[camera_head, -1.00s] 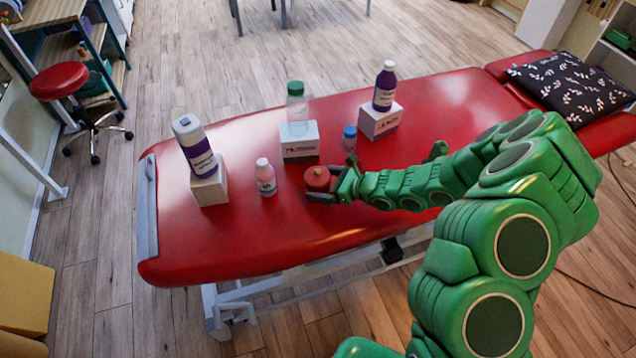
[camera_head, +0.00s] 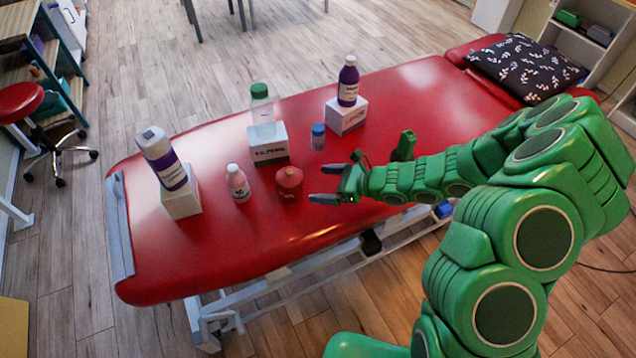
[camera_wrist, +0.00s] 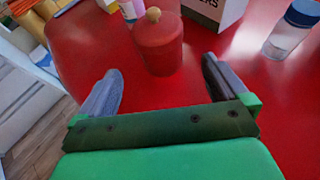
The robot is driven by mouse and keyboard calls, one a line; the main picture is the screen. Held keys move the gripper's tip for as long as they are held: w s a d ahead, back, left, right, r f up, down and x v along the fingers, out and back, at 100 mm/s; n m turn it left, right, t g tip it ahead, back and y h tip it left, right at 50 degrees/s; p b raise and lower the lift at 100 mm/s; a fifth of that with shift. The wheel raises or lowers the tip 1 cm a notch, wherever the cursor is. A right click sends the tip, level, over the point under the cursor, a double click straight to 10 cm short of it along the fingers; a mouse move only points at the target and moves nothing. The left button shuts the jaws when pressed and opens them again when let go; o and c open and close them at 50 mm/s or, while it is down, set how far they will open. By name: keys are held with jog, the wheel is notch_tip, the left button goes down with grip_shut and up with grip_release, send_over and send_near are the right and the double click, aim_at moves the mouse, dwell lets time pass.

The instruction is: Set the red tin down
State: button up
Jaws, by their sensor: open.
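The red tin (camera_head: 289,184) stands upright on the red treatment table (camera_head: 420,105). It is a small round tin with a knob on its lid. My gripper (camera_head: 332,183) is open and empty, just to the right of the tin and apart from it. In the wrist view the tin (camera_wrist: 158,45) stands beyond the tips of my two open fingers (camera_wrist: 160,85), roughly centred between them. Nothing hides the tin in the head view.
A pink-white bottle (camera_head: 238,184) and a small blue-capped bottle (camera_head: 318,137) stand near the tin. White boxes (camera_head: 269,149) carry a green-capped bottle (camera_head: 262,103), a purple bottle (camera_head: 348,82) and a tilted white-purple bottle (camera_head: 163,158). The table's front strip is clear.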

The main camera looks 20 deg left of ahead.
jog(key=shift+d+r, duration=0.1)
jog(key=shift+d, duration=0.15)
